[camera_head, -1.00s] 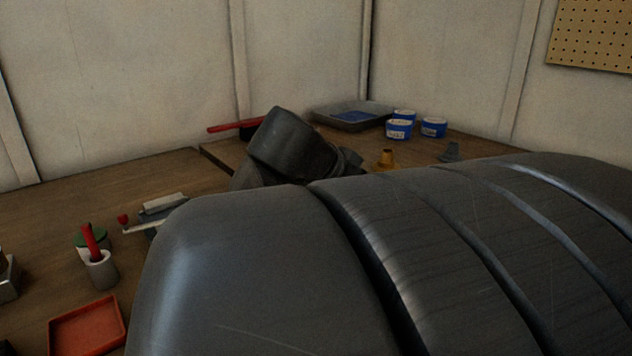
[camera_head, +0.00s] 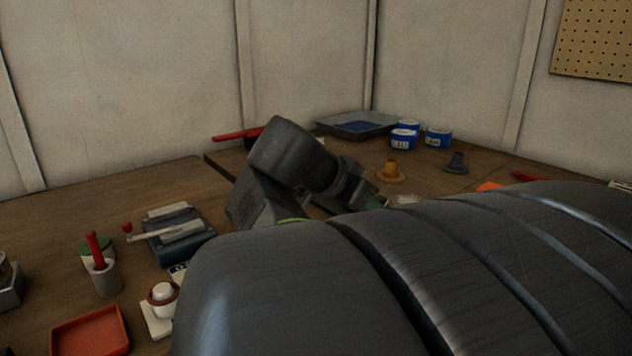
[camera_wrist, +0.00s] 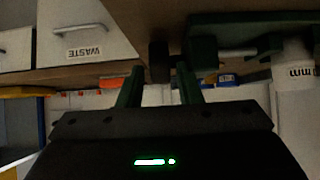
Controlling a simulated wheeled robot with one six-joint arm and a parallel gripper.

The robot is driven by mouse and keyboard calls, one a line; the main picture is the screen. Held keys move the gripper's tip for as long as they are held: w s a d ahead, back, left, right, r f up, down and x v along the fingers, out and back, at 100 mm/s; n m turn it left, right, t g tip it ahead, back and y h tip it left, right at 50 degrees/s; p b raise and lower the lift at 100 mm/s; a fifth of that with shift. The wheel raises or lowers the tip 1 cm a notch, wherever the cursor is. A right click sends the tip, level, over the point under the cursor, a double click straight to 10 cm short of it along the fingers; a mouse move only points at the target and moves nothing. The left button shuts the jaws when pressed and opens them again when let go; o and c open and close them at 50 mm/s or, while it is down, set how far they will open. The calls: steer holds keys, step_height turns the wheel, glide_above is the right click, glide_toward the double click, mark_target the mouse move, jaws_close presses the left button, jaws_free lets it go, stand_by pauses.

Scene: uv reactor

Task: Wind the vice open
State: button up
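In the wrist view my gripper (camera_wrist: 160,80) has its two dark green fingers apart, with a gap between them. A small dark block or knob (camera_wrist: 158,62) shows in line with this gap; I cannot tell whether it is between the fingers or beyond them. Beside it on the right is a dark green body (camera_wrist: 240,35) with bar-like parts, which looks like the vice. In the head view my arm hides most of that area. Only a sliver of green (camera_head: 376,202) shows beside my wrist, and my fingers are hidden.
A grey-blue device with a red-knobbed lever (camera_head: 178,235) stands left of my arm. Near it are a cup with a red handle (camera_head: 104,275) and a red tray (camera_head: 90,332). Blue tins (camera_head: 404,139) and a grey tray (camera_head: 357,125) stand behind. White drawers (camera_wrist: 85,32) show in the wrist view.

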steer(key=p+v, duration=0.4)
steer(key=v, duration=0.9)
